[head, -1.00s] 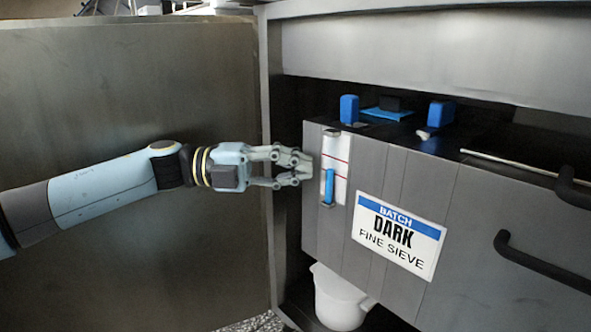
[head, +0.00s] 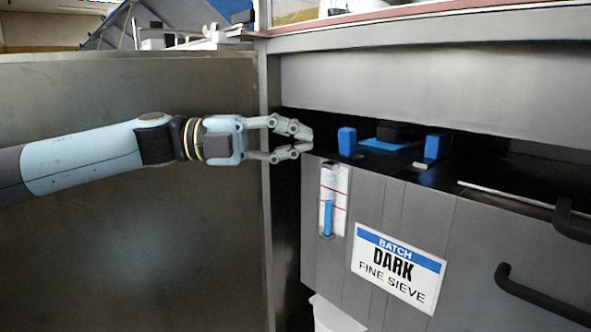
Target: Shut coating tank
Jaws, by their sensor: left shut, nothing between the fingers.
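The coating tank (head: 450,250) is a grey drawer-like box with a dark top, standing out from the machine's opening. Its front carries a white label (head: 398,268) reading "BATCH DARK FINE SIEVE" and a level gauge (head: 334,200) with a blue bar. Black handles (head: 540,295) are at the right. My left gripper (head: 308,140) is shut and empty at the tank's upper left corner, above the gauge. I cannot tell whether its fingertips touch the tank. My right gripper is out of view.
A grey panel (head: 130,240) fills the left side behind my arm. The machine's upper cover (head: 430,85) overhangs the opening. Blue blocks (head: 347,142) stand on the tank's top. A white container (head: 333,315) is below the tank, partly cut off.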

